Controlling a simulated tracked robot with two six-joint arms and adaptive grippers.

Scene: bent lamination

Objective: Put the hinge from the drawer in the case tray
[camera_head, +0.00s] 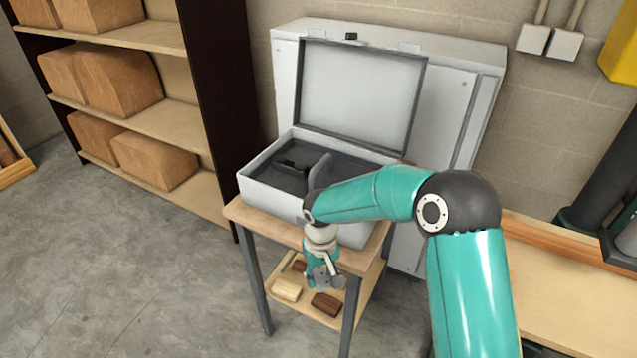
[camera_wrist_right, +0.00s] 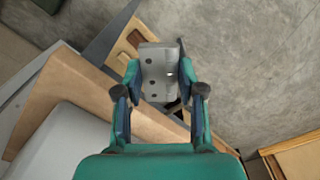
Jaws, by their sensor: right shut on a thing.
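The hinge (camera_wrist_right: 156,72) is a grey metal plate with several holes, gripped between the fingertips of my right gripper (camera_wrist_right: 160,78) in the wrist view. In the head view it is a small grey piece (camera_head: 325,278) at my right gripper (camera_head: 320,270), in front of the small table's front edge and below the tabletop. The case (camera_head: 262,190) stands open on the table, lid up. Its dark grey tray (camera_head: 335,160) holds a black item (camera_head: 290,165); my right arm covers part of the case. No drawer can be made out. My left gripper is not in view.
The small wooden table (camera_head: 250,215) has a lower shelf with wooden blocks (camera_head: 286,290), just under the gripper. A white cabinet (camera_head: 450,90) stands behind the case. A shelf of brown boxes (camera_head: 120,80) is at left. The floor at front left is clear.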

